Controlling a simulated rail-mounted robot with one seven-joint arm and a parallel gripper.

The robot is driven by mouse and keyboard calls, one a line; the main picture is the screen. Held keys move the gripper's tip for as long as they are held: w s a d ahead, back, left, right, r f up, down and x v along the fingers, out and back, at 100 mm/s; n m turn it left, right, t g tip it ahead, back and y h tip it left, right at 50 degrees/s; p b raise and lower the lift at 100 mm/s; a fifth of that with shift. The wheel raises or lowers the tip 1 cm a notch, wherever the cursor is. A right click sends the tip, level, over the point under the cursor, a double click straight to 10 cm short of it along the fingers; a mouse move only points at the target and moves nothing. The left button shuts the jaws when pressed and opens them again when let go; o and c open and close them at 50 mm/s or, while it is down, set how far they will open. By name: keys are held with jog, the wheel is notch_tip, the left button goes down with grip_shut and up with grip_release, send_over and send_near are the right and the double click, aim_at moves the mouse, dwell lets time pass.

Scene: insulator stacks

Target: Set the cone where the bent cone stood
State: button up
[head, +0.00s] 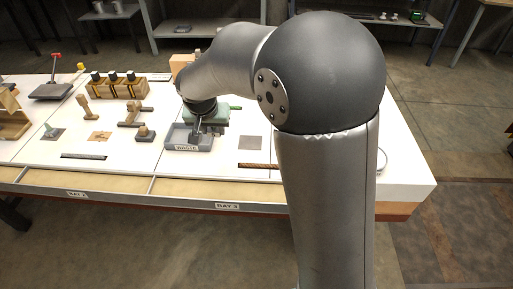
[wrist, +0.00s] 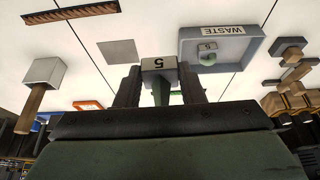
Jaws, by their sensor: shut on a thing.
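My gripper (wrist: 160,78) shows in the wrist view, its two dark fingers closed on the sides of a green cone (wrist: 160,93). The cone has a pale block-like base (wrist: 158,64) marked 5. A grey tray labelled WASTE (wrist: 262,52) is beside it at upper right, apart from the held cone. Inside the tray is a small green piece (wrist: 208,58) with a base also marked 5; its exact shape is too small to tell. A flat grey square (wrist: 118,50) lies bare on the white table. In the head view the tray (head: 170,142) and square (head: 250,142) show; the held cone is not clear.
A mallet (wrist: 44,72) with a wooden handle and a brown strip (wrist: 72,14) lie left in the wrist view. In the head view, wooden pieces (head: 130,118) and a row of black-topped blocks (head: 115,86) stand left of the tray. My arm hides the table's right part.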

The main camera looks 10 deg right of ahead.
jog(key=w+d+f+p, duration=0.2)
jog(key=w+d+f, duration=0.15)
jog(key=d, duration=0.35)
send_near(250, 142)
jog(key=shift+w+a+f, duration=0.3)
jog(key=shift+w+f, duration=0.1)
jog(key=shift+w, duration=0.35)
jog(key=shift+w+d+f, duration=0.25)
jog(key=shift+d+f, duration=0.25)
jog(key=shift+f, duration=0.2)
jog(key=shift+w+d+f, duration=0.1)
jog(key=shift+d+f, duration=0.05)
jog(key=shift+f, duration=1.55)
jog(key=shift+f+b, duration=0.15)
jog(key=shift+b, duration=0.15)
jog(key=o, duration=1)
